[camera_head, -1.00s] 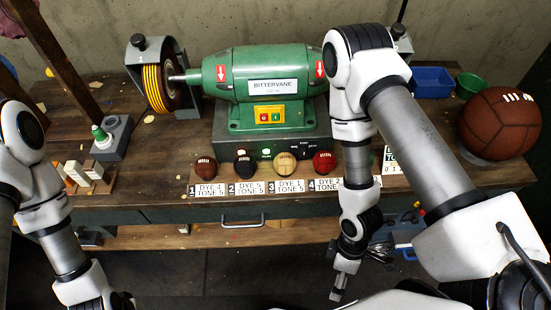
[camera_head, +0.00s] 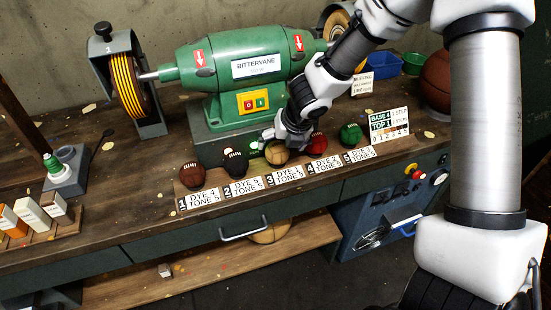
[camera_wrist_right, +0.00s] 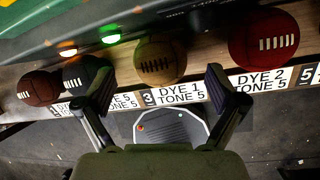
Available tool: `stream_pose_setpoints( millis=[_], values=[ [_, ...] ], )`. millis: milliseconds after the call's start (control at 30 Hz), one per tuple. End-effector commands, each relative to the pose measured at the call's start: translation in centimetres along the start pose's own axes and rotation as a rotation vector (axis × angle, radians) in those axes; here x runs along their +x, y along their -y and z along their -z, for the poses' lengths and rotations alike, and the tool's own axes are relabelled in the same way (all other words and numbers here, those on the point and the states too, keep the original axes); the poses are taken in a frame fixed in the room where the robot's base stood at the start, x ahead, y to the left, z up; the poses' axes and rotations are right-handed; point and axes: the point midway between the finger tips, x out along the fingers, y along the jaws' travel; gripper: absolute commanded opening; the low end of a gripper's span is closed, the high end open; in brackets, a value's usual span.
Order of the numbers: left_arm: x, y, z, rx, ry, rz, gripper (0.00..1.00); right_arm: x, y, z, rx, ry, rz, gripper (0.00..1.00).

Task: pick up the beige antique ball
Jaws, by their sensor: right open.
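The beige antique ball (camera_head: 277,153) sits behind the label numbered 3 on the wooden strip, third in a row of small leather balls. It also shows in the right wrist view (camera_wrist_right: 160,59), tan with dark lacing. My right gripper (camera_head: 284,139) is at this ball in the head view and partly covers it. In the right wrist view its two fingers (camera_wrist_right: 163,88) are spread apart and empty, with the ball ahead and between them, not gripped. My left gripper is not in view.
A brown ball (camera_head: 192,174) and a black ball (camera_head: 235,163) stand to the left. A red ball (camera_head: 316,144) and a green ball (camera_head: 350,134) stand to the right. The green grinder (camera_head: 228,68) stands close behind the row.

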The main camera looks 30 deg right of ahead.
Motion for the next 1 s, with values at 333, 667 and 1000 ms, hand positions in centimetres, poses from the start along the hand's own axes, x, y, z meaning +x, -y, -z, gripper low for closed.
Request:
stream_pose_setpoints(
  millis=[333,667,1000],
  values=[
    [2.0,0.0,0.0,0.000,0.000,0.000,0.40,4.2,-0.1,0.2,0.001,-0.001,-0.001,0.94],
    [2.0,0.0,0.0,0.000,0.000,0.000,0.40,4.1,-0.1,0.2,0.001,-0.002,0.000,0.41],
    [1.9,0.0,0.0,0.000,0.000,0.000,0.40,4.0,-0.2,0.2,0.001,-0.002,0.001,0.41]
  ],
)
